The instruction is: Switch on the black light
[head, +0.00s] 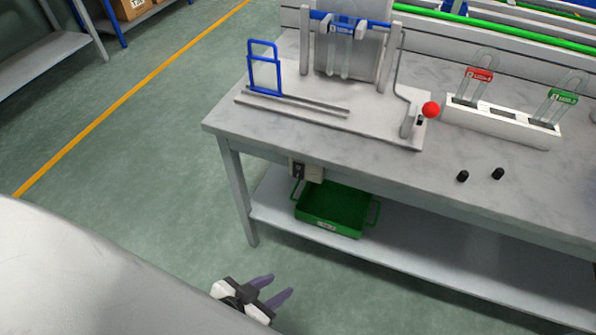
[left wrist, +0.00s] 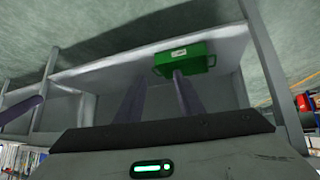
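A small light-coloured switch box (head: 314,172) with a black switch (head: 298,171) hangs under the front edge of the workbench, near its left end. I cannot tell the switch's position. No lamp that is clearly a black light shows. My left gripper (head: 278,288) is low in front of the bench, below and left of the switch box and apart from it. Its two purple fingers are parted and empty; they also show in the left wrist view (left wrist: 160,98). A purple finger-like piece (left wrist: 22,110) at that view's left edge may be my right gripper.
The workbench (head: 240,125) carries a stand with a red-knobbed lever (head: 430,110), a white rack (head: 502,124) and two black caps (head: 463,176). A green crate (head: 335,205) sits on the lower shelf, also in the left wrist view (left wrist: 184,57). The floor left of the bench is clear.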

